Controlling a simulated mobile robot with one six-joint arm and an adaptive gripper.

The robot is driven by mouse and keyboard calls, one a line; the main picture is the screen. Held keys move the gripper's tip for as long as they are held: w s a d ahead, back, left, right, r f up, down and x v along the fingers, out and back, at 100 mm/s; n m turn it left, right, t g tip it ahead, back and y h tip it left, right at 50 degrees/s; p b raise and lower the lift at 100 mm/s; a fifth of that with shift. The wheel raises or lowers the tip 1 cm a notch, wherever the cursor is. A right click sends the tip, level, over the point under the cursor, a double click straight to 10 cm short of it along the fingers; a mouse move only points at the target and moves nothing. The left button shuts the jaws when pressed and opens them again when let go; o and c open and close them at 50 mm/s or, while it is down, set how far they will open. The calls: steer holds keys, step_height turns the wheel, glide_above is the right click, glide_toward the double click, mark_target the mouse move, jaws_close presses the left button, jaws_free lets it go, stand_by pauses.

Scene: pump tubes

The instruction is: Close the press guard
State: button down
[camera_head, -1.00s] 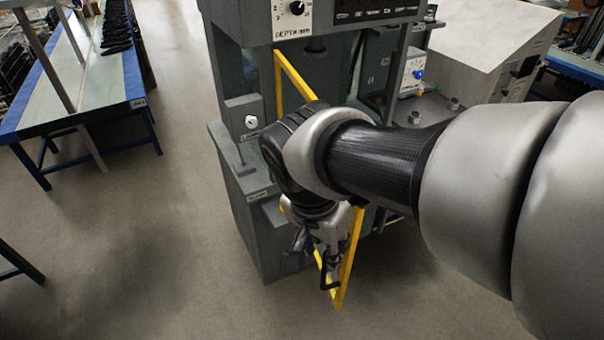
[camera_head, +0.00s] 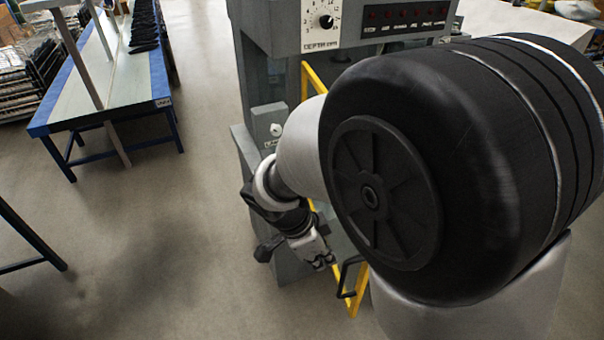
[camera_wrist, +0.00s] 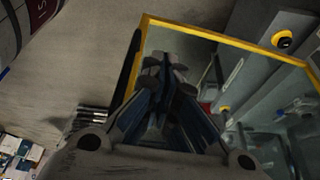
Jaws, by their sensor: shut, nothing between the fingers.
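The press guard is a clear panel in a yellow frame (camera_head: 357,292) that stands out from the front of the grey press (camera_head: 275,32), so it is open. Its black handle (camera_head: 347,279) shows near the low outer end of the frame. My gripper (camera_head: 326,263) is shut and empty, just left of the handle; I cannot tell if they touch. In the wrist view my fingertips (camera_wrist: 166,66) lie in front of the guard's clear panel, below its yellow top edge (camera_wrist: 225,39). A dark bar at left there may be the handle. My arm hides much of the guard and press.
A blue-edged workbench (camera_head: 105,75) stands at the left. The grey floor (camera_head: 190,215) between it and the press is clear. A dark frame leg (camera_head: 35,240) enters at the lower left. The press's control panel with a dial (camera_head: 327,20) is at the top.

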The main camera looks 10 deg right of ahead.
steer(key=shift+w+d+f, duration=0.1)
steer(key=shift+d+f, duration=0.2)
steer(key=shift+d, duration=0.5)
steer(key=shift+w+d+f, duration=0.15)
steer(key=shift+d+f, duration=0.1)
steer(key=shift+d, duration=0.5)
steer(key=shift+w+d+f, duration=0.1)
steer(key=shift+d+f, duration=0.2)
steer(key=shift+d, duration=0.5)
